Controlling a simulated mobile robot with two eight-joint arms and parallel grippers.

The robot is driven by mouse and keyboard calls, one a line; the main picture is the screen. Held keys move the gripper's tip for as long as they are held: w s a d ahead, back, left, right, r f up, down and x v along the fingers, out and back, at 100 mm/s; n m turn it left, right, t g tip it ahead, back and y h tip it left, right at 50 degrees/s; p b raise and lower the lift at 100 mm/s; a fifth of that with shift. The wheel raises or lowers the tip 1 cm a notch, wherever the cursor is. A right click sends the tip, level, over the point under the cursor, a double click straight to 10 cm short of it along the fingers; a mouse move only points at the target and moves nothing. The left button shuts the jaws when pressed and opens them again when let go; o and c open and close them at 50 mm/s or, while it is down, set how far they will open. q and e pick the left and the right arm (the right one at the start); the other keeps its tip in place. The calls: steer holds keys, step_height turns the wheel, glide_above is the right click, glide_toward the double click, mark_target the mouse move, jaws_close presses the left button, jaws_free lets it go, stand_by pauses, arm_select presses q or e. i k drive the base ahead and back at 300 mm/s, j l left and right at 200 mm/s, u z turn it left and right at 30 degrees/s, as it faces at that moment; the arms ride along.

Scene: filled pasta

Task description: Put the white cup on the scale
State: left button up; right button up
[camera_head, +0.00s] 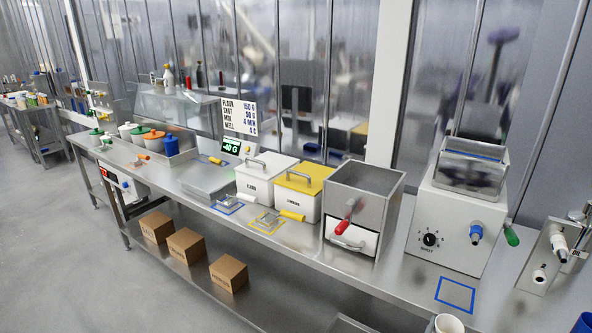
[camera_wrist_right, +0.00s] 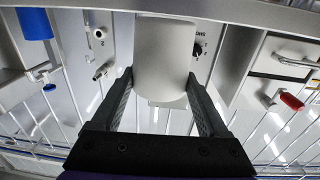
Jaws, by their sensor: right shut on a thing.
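The white cup fills the space between the fingers of my right gripper (camera_wrist_right: 163,85) in the right wrist view, and the gripper is shut on the cup (camera_wrist_right: 165,50). In the head view a white cup (camera_head: 448,324) shows at the bottom edge, cut off by the frame, with no gripper visible around it. The scale's flat steel plate (camera_head: 205,179) lies on the bench left of the white bins, and its green display (camera_head: 232,147) appears to read -40 G. I see nothing on the plate. My left gripper is in neither view.
White-lidded (camera_head: 266,172) and yellow-lidded (camera_head: 298,190) bins and an open steel box with a red handle (camera_head: 361,207) stand between cup and scale. A dial machine (camera_head: 455,218) is behind the cup. Blue (camera_head: 455,294) and yellow (camera_head: 266,222) taped squares mark the bench.

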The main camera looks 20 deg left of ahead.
mark_target(210, 176)
steer(key=i+j+z, duration=0.15)
steer(key=j, duration=1.05)
steer(key=i+j+z, duration=0.1)
steer(key=j, duration=1.15)
steer(key=i+j+z, duration=0.15)
steer(key=j, duration=1.05)
